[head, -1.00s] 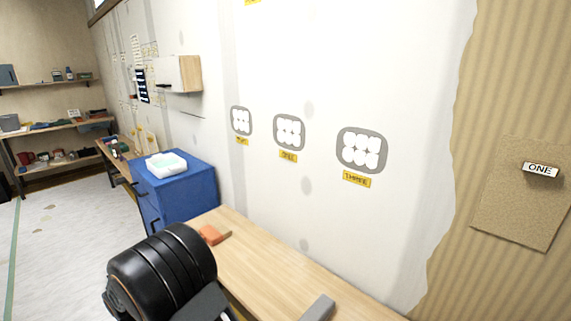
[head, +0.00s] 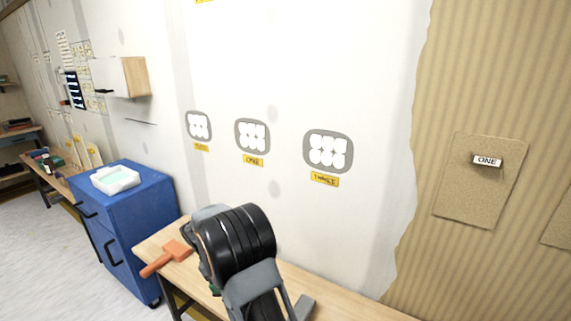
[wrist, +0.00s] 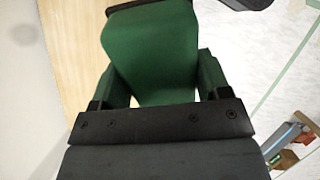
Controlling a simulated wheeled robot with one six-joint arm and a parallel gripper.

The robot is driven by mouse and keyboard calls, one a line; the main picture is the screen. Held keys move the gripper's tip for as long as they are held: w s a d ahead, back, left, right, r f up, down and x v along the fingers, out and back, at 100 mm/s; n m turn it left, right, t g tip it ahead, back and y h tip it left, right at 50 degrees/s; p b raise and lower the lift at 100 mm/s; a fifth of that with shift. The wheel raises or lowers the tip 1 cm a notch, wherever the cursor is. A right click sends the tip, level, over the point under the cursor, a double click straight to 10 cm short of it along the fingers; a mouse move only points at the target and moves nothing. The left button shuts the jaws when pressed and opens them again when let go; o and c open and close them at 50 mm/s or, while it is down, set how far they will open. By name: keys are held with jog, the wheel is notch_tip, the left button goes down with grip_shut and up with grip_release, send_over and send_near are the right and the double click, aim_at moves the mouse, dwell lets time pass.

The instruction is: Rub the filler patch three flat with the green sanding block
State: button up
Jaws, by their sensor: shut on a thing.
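Filler patch three (head: 328,151) is on the white wall, a grey rounded outline with several white lumps inside. A yellow label reading THREE (head: 324,179) is just below it. The green sanding block (wrist: 150,50) fills the middle of the wrist view. My gripper (wrist: 163,82) is shut on it, with a finger at each side. In the head view my black arm is below and left of patch three, apart from the wall patches. It mostly hides the gripper and block there.
Two similar patches (head: 252,135) (head: 198,126) are to the left. An orange-handled tool (head: 166,258) lies on the wooden bench (head: 156,240). A blue cabinet (head: 130,215) carries a white tray (head: 115,179). A brown sheet (head: 479,180) marked ONE is on the bare wall at right.

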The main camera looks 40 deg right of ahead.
jog(key=d+r+n+t+h+p, duration=0.2)
jog(key=d+r+n+h, duration=0.2)
jog(key=d+r, duration=0.3)
jog(key=s+d+r+n+t+h+p, duration=0.1)
jog(key=d+r+n+t+h, duration=0.2)
jog(key=r, duration=1.1)
jog(key=d+r+n+t+h+p, duration=0.2)
jog(key=d+r+n+h, duration=0.4)
jog(key=d+r, duration=0.4)
jog(key=shift+s+d+r+n+t+h+p, duration=0.15)
jog(key=shift+d+r+n+t+h+p, duration=0.25)
jog(key=shift+d+h, duration=0.4)
jog(key=shift+a, duration=0.2)
jog(key=shift+d, duration=0.1)
jog(key=x, duration=0.6)
jog(key=shift+x, duration=1.3)
jog(key=shift+r, duration=0.2)
jog(key=shift+f, duration=0.1)
dwell(0.6)
